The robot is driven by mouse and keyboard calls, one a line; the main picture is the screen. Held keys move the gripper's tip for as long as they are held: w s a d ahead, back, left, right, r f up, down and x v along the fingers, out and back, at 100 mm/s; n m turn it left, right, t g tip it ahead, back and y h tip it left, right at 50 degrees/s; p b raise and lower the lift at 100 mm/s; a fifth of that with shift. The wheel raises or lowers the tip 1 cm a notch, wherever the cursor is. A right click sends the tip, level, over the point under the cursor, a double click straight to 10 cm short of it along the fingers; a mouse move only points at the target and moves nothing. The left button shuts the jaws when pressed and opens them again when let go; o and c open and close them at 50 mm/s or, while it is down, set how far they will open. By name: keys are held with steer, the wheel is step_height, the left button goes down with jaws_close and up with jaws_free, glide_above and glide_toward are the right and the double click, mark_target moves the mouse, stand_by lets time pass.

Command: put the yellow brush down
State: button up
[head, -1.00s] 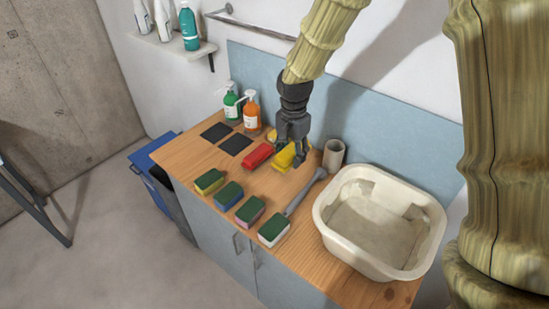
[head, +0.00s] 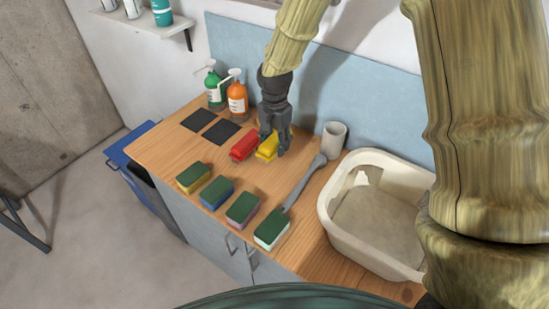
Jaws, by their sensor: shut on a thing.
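The yellow brush (head: 266,149) is between the fingers of my gripper (head: 274,146), just to the right of the red brush (head: 244,147). My gripper points down and is shut on the yellow brush. The brush is at or just above the wooden counter (head: 160,147); I cannot tell whether it touches. The fingers hide part of it.
Several sponges, one of them blue (head: 217,192), line the counter's front. Dark pads (head: 221,131), a green bottle (head: 214,90) and an orange bottle (head: 237,99) are behind left.

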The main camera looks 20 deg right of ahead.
mark_target(275, 137)
step_height(275, 137, down, 3)
steer(key=shift+w+r+p, duration=0.1)
steer(key=shift+w+p, duration=0.05)
steer(key=shift+p, duration=0.2)
steer(key=shift+f, duration=0.6)
steer(key=shift+f+p, duration=0.75)
steer(key=shift+f, duration=0.9)
steer(key=shift+f, duration=0.15)
steer(key=o, duration=1.3)
steer(key=shift+o, duration=0.2)
steer(key=shift+r, duration=0.25)
steer(key=shift+r+b, duration=2.2)
steer(key=shift+r, duration=3.75)
